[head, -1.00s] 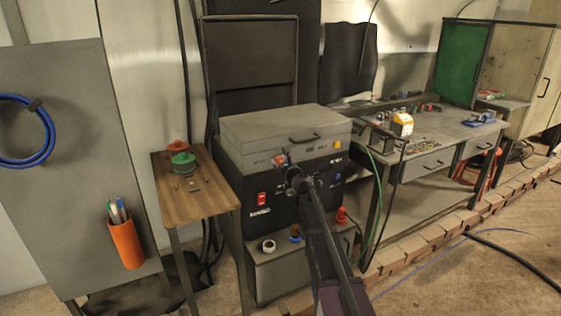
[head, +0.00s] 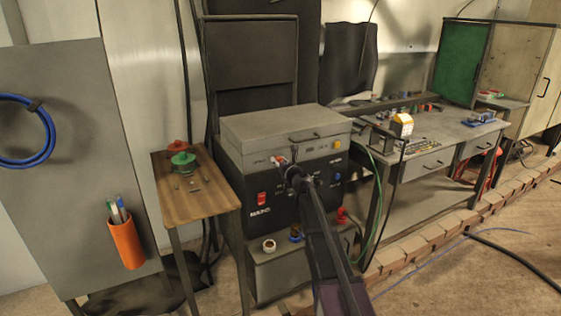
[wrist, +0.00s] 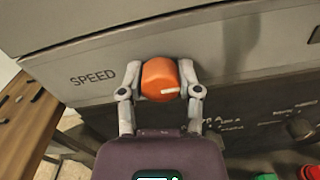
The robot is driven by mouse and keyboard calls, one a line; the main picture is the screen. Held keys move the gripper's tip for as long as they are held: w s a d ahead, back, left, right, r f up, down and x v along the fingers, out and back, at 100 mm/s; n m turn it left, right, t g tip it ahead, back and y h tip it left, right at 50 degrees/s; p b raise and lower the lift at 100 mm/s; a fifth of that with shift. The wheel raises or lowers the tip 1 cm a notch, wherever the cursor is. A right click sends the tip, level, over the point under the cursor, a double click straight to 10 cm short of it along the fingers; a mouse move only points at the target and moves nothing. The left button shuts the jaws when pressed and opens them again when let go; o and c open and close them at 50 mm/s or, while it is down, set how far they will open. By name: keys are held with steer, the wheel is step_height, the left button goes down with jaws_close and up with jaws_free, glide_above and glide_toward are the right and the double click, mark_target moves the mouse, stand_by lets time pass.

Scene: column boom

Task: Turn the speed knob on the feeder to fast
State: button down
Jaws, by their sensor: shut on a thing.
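The feeder is a grey box with a lid (head: 265,125) over a black front panel, in the middle of the head view. Its orange speed knob (wrist: 160,79) sits on the grey strip in the wrist view, right of the word SPEED. My gripper (wrist: 161,83) is shut on the knob, one finger on each side. In the head view my gripper (head: 285,164) reaches the feeder's front, and my arm hides part of the panel. The knob's scale is not readable.
A wooden side table (head: 190,195) with red and green spools stands left of the feeder. A workbench (head: 440,142) stands at the right. A red button (wrist: 309,173) and a green one (wrist: 266,177) show below the knob. A grey box (head: 270,276) stands under the feeder.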

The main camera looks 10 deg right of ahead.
steer(key=shift+c, duration=1.5)
jaws_free()
steer(key=shift+d, duration=0.1)
steer(key=shift+s, duration=0.1)
steer(key=shift+s, duration=0.25)
steer(key=v, duration=1.1)
steer(key=shift+s, duration=0.2)
